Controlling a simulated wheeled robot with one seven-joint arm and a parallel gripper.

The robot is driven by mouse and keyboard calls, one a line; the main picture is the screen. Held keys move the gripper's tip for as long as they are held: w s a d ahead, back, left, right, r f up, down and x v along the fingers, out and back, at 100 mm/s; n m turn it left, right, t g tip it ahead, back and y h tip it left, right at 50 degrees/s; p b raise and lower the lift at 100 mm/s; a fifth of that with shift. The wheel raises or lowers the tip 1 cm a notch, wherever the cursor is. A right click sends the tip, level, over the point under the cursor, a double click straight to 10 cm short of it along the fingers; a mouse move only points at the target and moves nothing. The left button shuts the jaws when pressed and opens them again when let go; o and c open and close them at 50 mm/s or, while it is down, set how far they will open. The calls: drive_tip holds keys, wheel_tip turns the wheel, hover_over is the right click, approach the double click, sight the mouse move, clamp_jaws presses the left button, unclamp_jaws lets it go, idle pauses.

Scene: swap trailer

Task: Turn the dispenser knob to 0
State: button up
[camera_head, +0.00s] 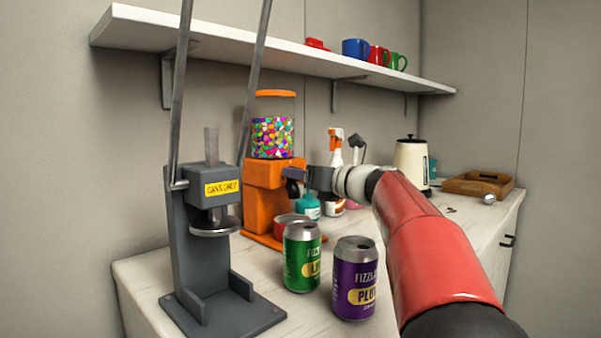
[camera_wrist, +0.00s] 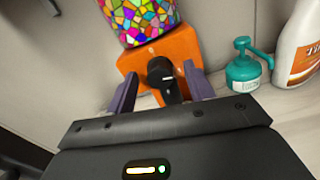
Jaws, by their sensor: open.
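The orange dispenser (camera_head: 270,180) stands on the white counter, with a clear jar of colorful candy (camera_head: 272,138) on top. It also shows in the wrist view, with its orange body (camera_wrist: 183,50). The black dispenser knob (camera_wrist: 162,76) is on its front face, with a small white mark near its upper part. I cannot read any number by it. My gripper (camera_head: 296,181) is in front of the dispenser at knob height. In the wrist view my gripper (camera_wrist: 160,92) is open, one finger on each side of the knob. I cannot tell whether either finger touches it.
A grey can press (camera_head: 205,235) stands at left. A green can (camera_head: 302,258) and a purple can (camera_head: 355,280) stand in front of the dispenser. A teal pump bottle (camera_wrist: 246,68) and a white bottle (camera_wrist: 298,45) are close on the right. A shelf (camera_head: 220,42) hangs above.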

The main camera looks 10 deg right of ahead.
drive_tip(key=shift+w+a, duration=0.25)
drive_tip(key=shift+w, duration=0.05)
drive_tip(key=c, duration=1)
drive_tip(key=shift+o, duration=0.2)
drive_tip(key=shift+n, duration=0.3)
drive_tip(key=shift+s+a+n+b, duration=0.1)
drive_tip(key=shift+n+b, duration=1.55)
drive_tip(key=shift+n, duration=2.65)
